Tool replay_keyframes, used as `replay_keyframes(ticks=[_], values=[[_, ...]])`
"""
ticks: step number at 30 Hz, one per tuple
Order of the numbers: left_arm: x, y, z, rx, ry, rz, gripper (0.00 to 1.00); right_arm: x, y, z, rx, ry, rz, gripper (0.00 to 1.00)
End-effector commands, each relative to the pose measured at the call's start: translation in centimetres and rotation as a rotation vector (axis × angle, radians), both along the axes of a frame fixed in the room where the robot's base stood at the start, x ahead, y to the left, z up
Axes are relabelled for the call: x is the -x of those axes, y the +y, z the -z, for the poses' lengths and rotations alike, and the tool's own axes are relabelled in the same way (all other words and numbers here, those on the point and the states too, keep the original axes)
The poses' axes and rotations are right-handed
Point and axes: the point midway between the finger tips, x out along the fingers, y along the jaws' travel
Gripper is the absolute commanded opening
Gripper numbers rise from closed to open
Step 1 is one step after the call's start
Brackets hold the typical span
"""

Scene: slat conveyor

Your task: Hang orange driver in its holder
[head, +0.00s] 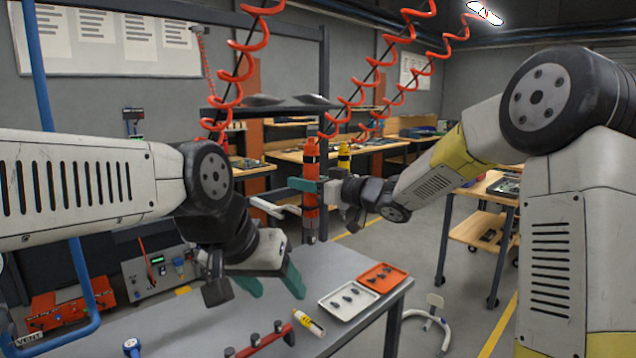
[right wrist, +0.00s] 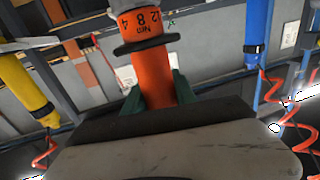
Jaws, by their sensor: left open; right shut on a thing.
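The orange driver (head: 311,168) is upright above the back edge of the table in the head view. My right gripper (head: 316,185) is shut on its body with teal fingers. The right wrist view shows the orange driver (right wrist: 152,78) between the fingers, with a dark collar and printed numbers at its top. A pale forked bracket (head: 275,208) is just left of the driver's lower part; I cannot tell whether it is the driver's holder or whether they touch. My left gripper (head: 271,285) is open and empty, low over the grey table.
A yellow driver (head: 344,157) hangs behind; it and a blue driver (right wrist: 258,45) flank the right wrist view. Red coiled hoses (head: 352,100) hang from above. The table (head: 200,325) carries a white tray (head: 335,312), an orange tray (head: 399,277) and a red rack (head: 262,343).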

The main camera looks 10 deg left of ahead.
Motion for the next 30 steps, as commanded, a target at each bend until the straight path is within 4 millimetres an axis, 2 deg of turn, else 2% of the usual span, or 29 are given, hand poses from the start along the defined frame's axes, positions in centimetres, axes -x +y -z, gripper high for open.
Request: replay_keyframes(ticks=[15, 30], values=[[0.0, 0.0, 0.0, 0.000, 0.000, 0.000, 0.58, -2.9, 3.9, 1.2, 0.000, 0.000, -0.001, 0.00], [0.0, 0.0, 0.0, 0.000, 0.000, 0.000, 0.58, -5.8, 7.5, 1.3, -0.001, 0.000, 0.000, 0.00]])
